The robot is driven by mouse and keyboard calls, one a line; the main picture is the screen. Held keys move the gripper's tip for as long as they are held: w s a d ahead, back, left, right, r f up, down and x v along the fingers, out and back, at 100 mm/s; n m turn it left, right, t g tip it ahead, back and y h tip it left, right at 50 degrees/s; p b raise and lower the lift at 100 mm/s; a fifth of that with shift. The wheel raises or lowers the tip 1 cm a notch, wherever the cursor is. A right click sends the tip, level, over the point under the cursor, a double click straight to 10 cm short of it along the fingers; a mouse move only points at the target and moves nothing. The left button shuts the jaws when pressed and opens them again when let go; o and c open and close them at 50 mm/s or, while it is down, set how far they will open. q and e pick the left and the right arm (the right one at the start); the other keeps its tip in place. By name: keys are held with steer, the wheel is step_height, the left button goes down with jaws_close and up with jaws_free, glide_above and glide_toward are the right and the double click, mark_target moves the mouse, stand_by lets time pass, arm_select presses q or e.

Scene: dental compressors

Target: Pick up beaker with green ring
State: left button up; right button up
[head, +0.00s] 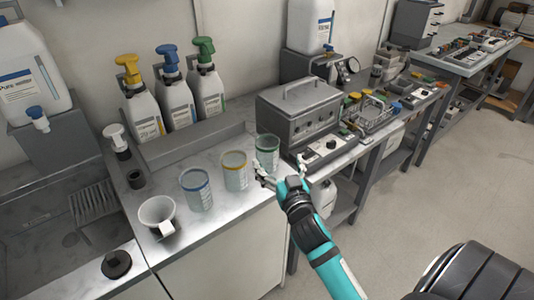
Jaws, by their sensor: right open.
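The beaker with the green ring (267,148) stands upright on the metal counter (225,212), at the right end of a row of beakers. My right gripper (280,168) is open, close in front and to the right of this beaker, with its fingers pointing toward it. The left finger overlaps the beaker's lower edge in the picture; I cannot tell whether they touch. Nothing is between the fingers. My left gripper is not in view.
A yellow-ringed beaker (235,171) and a blue-ringed beaker (196,188) stand to the left, then a white cup (158,214). A grey box device (300,112) stands close on the right. A sink (55,240) is at the far left.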

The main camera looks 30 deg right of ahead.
glide_toward(264, 136)
steer(key=shift+w+d+r, duration=0.2)
steer(key=shift+w+d, duration=0.1)
steer(key=shift+w, duration=0.2)
steer(key=shift+w+d+p, duration=0.1)
steer(key=shift+w+p, duration=0.25)
steer(key=shift+w, duration=0.05)
steer(key=p+x, duration=0.1)
steer(key=x, duration=0.3)
steer(key=shift+w, duration=0.3)
steer(key=shift+w+d+f, duration=0.15)
steer(key=shift+w, duration=0.1)
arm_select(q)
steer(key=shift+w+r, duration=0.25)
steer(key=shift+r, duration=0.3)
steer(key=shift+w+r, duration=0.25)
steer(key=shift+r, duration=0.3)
arm_select(e)
steer(key=shift+s, duration=0.1)
steer(key=shift+c, duration=0.4)
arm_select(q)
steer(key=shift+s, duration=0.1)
arm_select(e)
steer(key=c, duration=1)
